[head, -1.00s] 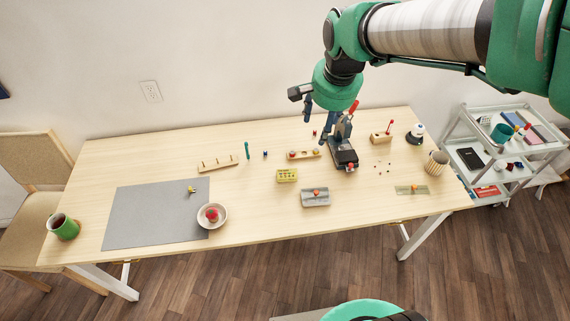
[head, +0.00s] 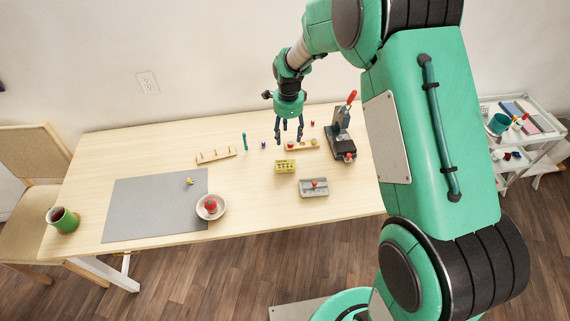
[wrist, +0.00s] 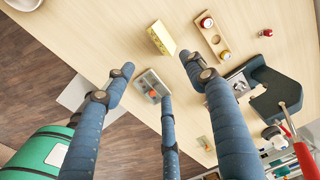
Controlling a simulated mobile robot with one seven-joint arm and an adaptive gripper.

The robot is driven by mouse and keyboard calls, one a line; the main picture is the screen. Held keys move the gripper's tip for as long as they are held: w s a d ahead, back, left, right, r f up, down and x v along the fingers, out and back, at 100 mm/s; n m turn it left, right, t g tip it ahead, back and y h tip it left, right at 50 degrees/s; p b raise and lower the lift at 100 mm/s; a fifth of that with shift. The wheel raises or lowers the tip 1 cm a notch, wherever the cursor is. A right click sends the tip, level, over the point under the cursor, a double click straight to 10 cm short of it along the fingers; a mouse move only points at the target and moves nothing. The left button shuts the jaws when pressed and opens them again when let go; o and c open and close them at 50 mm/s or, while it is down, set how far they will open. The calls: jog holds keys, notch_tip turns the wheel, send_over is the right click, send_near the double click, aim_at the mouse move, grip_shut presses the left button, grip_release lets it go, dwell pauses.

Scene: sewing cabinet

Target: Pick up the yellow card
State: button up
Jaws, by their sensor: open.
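The yellow card (head: 285,166) lies on the light wooden table, right of the middle, with dark marks on its face. In the wrist view the yellow card (wrist: 161,38) shows beyond the fingertips, nothing touching it. My gripper (head: 289,138) has its fingers spread apart and empty, pointing down above the table behind the card in the head view. In the wrist view my gripper (wrist: 157,70) shows three blue fingers with a clear gap between them.
A grey tray (head: 305,190) with a red item sits in front of the card. A wooden holder (head: 308,146) with round pieces lies behind it. A black press (head: 344,150) with a red lever stands to the right. The grey mat (head: 150,215) and a bowl (head: 222,215) are left.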

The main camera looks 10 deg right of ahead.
jog(key=shift+m, duration=0.7)
jog(key=f, duration=0.3)
jog(key=w+f, duration=0.1)
jog(key=shift+w+a+f, duration=0.1)
jog(key=shift+a+f, duration=0.25)
jog(key=shift+f, duration=0.05)
jog(key=b, duration=0.1)
send_over(285, 163)
jog(key=shift+f, duration=4.3)
jog(key=shift+f, duration=0.1)
jog(key=shift+f+b, duration=0.55)
jog(key=shift+f, duration=1.95)
jog(key=c, duration=0.8)
